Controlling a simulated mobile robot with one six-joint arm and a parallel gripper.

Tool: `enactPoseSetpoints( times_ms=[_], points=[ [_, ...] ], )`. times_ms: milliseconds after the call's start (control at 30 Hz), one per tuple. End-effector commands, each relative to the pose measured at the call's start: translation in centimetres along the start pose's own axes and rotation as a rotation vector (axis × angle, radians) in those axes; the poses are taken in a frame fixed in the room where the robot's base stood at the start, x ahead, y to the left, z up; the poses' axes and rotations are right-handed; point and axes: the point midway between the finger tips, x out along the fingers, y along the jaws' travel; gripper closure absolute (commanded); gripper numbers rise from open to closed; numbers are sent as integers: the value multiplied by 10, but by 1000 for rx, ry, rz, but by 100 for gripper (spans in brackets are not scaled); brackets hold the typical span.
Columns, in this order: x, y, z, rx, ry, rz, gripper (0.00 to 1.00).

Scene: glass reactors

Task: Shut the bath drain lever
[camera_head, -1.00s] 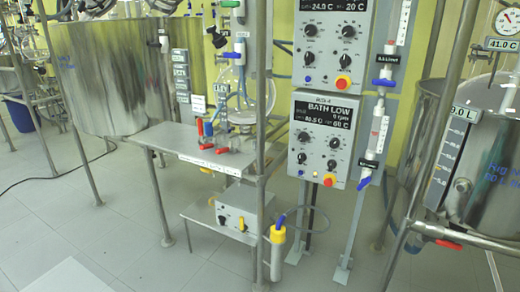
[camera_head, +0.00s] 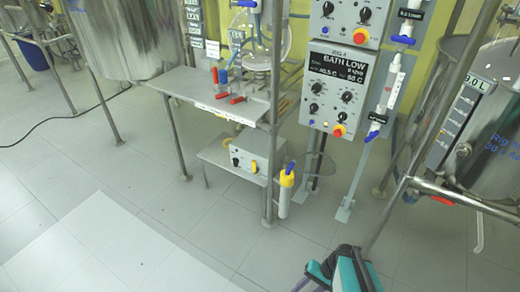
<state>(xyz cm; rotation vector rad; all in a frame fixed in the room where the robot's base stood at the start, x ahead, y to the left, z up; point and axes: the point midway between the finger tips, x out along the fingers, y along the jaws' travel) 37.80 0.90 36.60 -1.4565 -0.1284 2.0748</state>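Several levers are in view, and no readable label tells me which one is the bath drain lever. Red levers (camera_head: 237,100) and blue upright levers (camera_head: 223,75) sit on the grey shelf. A red lever (camera_head: 442,200) is on the pipe at the right vessel. A yellow-capped white cylinder (camera_head: 286,192) with a blue top hangs at the shelf post. A teal and black part of my arm (camera_head: 345,272) shows at the bottom edge, apart from all levers. Its fingertips cannot be made out.
A grey box (camera_head: 257,153) rests on the lower shelf. Steel vessels (camera_head: 122,38) stand left and right. The front floor is clear.

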Motion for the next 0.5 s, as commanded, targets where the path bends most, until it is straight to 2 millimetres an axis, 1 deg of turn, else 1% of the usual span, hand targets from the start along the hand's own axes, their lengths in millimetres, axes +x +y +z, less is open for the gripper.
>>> enactPoseSetpoints(
  times_ms=[33,200,400,500],
  points=[
    [-1,-2,12,-19,-20,50,62],
    [3,8,37,-82,-70,222,62],
    [0,20,61,-163,-109,419,62],
    [-4,25,67,-197,-117,494,62]
  ],
)
